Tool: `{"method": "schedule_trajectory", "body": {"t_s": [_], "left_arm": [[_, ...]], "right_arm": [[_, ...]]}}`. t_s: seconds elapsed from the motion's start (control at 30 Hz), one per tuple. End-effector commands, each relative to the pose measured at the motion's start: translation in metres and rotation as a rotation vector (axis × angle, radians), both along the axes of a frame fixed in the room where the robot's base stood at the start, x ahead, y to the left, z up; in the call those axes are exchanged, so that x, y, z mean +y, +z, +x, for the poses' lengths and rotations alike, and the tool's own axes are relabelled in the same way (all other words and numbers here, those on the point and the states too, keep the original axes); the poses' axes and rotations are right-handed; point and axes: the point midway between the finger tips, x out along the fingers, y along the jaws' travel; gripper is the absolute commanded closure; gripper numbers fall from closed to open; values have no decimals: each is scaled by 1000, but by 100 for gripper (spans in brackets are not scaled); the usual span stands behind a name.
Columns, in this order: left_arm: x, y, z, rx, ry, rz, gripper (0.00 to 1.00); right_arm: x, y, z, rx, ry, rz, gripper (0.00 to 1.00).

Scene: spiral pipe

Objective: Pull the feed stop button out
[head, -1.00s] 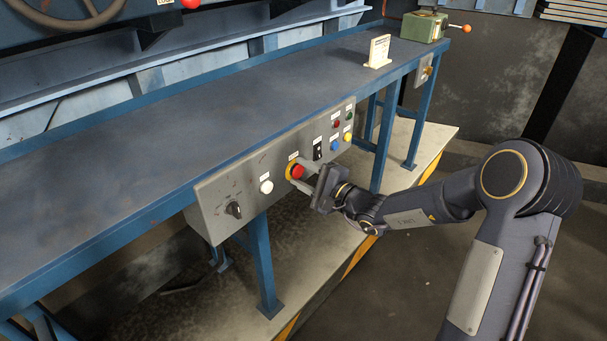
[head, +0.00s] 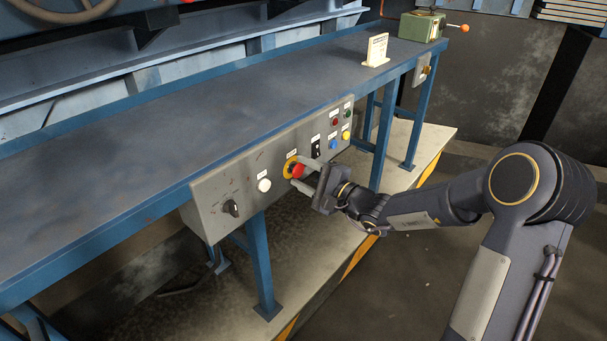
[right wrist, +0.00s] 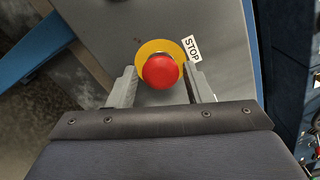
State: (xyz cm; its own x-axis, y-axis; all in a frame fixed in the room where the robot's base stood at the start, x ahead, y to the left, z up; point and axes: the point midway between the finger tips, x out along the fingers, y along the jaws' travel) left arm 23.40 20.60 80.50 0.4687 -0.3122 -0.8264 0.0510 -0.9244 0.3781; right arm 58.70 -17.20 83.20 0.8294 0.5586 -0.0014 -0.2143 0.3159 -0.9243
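The feed stop button (head: 297,171) is a red mushroom cap on a yellow ring, set in the grey control panel (head: 205,197) under the bench's front edge. In the right wrist view the red cap (right wrist: 160,72) sits in front of its yellow ring, beside a STOP label (right wrist: 191,48). My right gripper (head: 299,173) is open, with its fingers on either side of the cap. My left gripper is out of view.
The panel also has a dark knob (head: 231,208), a white button (head: 264,185), a black switch (head: 315,148) and several small coloured buttons on the right. The blue bench top (head: 200,140) is mostly bare. A small sign (head: 377,48) stands on it.

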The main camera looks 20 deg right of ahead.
Motion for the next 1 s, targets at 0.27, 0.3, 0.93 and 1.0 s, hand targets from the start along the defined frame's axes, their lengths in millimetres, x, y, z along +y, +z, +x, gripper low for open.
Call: {"method": "schedule_trajectory", "body": {"t_s": [0.27,0.3,0.93,1.0], "left_arm": [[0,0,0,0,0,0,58],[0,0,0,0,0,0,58],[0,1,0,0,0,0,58],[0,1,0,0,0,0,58]], "right_arm": [[0,0,0,0,0,1,44],[0,0,0,0,0,1,44],[-43,0,-63,1,-2,0,44],[-44,0,-64,0,-1,0,44]]}}
